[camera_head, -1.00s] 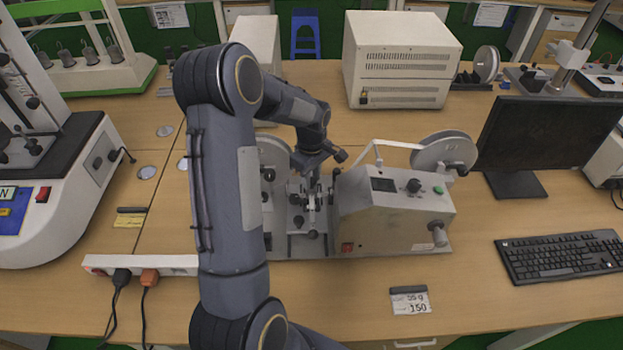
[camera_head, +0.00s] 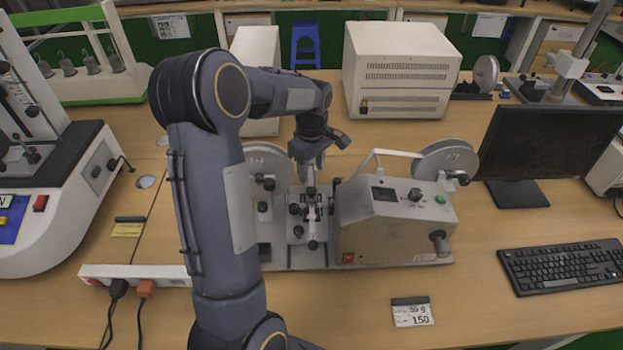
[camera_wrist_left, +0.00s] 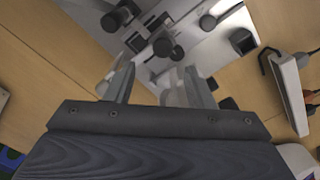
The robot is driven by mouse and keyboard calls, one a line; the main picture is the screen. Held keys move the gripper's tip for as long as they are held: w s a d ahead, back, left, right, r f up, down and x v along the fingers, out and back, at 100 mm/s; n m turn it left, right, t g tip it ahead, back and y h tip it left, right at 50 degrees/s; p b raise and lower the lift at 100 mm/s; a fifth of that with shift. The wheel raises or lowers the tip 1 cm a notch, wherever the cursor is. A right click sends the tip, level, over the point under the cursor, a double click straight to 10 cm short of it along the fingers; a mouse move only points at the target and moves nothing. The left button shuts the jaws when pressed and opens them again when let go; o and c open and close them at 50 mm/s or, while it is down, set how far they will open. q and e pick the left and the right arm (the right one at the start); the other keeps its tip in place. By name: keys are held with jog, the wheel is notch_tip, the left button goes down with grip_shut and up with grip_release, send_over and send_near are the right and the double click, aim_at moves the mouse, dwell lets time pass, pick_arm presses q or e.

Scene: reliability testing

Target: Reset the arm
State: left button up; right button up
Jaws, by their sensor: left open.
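My left arm comes in from the lower left and bends over at the top in the head view. Its gripper (camera_head: 312,174) hangs above the clamp part of a grey testing machine (camera_head: 395,225). In the left wrist view the two fingers of the left gripper (camera_wrist_left: 155,88) stand apart with nothing between them. The machine's black knobs and metal clamp (camera_wrist_left: 165,45) show just beyond the fingertips. My right gripper is in neither view.
A monitor (camera_head: 548,140) and keyboard (camera_head: 562,265) stand at the right. A white machine (camera_head: 60,215) is at the left, a beige box (camera_head: 400,70) at the back. A power strip (camera_head: 135,275) lies in front.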

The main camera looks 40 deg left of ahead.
pick_arm(q)
jog(key=shift+r, duration=0.55)
jog(key=shift+s+d+r, duration=0.1)
jog(key=shift+r, duration=0.1)
jog(key=s+d+r+m+t+h, duration=0.2)
jog(key=s+d+r+m+t, duration=0.1)
jog(key=s+d+r+m, duration=0.65)
jog(key=s+d+f+m+t+h, duration=0.1)
jog(key=s+d+m, duration=0.2)
jog(key=s, duration=0.3)
jog(key=s+d+f+m+t, duration=0.1)
jog(key=s+d+m, duration=0.2)
jog(key=s+d, duration=0.2)
jog(key=shift+s+d+f+t+h, duration=0.2)
jog(key=shift+s+d+t+h, duration=0.15)
jog(key=shift+s, duration=0.75)
